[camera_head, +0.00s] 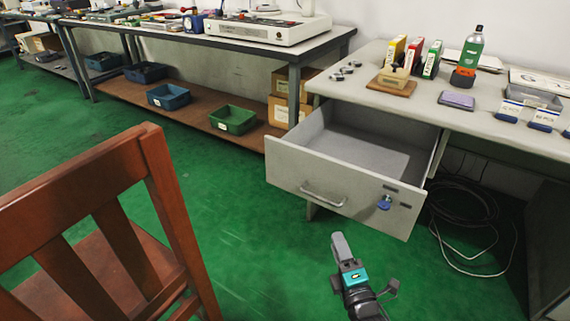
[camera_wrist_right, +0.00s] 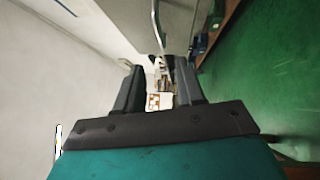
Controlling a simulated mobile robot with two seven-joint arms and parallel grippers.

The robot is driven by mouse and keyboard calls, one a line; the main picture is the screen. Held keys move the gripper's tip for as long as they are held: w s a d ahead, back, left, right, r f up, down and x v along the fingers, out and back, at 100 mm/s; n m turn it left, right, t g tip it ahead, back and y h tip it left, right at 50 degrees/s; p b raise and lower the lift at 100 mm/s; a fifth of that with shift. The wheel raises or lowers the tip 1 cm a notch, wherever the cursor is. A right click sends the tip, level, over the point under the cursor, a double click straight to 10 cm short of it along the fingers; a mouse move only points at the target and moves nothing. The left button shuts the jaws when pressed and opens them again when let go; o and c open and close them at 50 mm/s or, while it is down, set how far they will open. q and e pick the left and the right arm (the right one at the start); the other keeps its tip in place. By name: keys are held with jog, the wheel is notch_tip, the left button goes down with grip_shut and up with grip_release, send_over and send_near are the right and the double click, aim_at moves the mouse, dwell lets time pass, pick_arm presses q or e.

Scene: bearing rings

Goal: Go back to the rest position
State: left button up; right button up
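My right gripper (camera_head: 341,243) is in the lower middle of the head view, over the green floor in front of the open drawer (camera_head: 345,165). It is apart from the drawer front and its handle (camera_head: 322,196). In the right wrist view, the two dark fingers of this gripper (camera_wrist_right: 156,75) stand apart with nothing between them. Several small metal rings (camera_head: 345,71) lie on the desk top at its left back. My left gripper is not in view.
The drawer juts out from the desk (camera_head: 410,100), looks empty inside, and has a blue key tag (camera_head: 384,202) on its front. A wooden chair (camera_head: 100,220) stands at the left. Loose cables (camera_head: 465,215) lie under the desk. The green floor between chair and drawer is clear.

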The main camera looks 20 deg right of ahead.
jog(key=s+a+r+m+g+y, duration=0.3)
jog(key=s+a+m+g+y, duration=0.2)
jog(key=s+a+m+g, duration=0.7)
pick_arm(q)
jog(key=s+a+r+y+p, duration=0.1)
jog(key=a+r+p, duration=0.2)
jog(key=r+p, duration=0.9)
jog(key=p, duration=0.5)
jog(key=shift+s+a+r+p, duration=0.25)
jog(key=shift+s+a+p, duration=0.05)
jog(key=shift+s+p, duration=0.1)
pick_arm(e)
notch_tip(320, 180, up, 12)
jog(key=s+d+m+t+h, duration=0.1)
jog(key=s+d+m+t, duration=0.1)
jog(key=m+t, duration=0.1)
jog(key=shift+s+d+m, duration=0.25)
jog(key=shift+m, duration=0.15)
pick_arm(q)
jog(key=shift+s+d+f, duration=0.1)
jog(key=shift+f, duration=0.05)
pick_arm(e)
jog(key=shift+r, duration=0.1)
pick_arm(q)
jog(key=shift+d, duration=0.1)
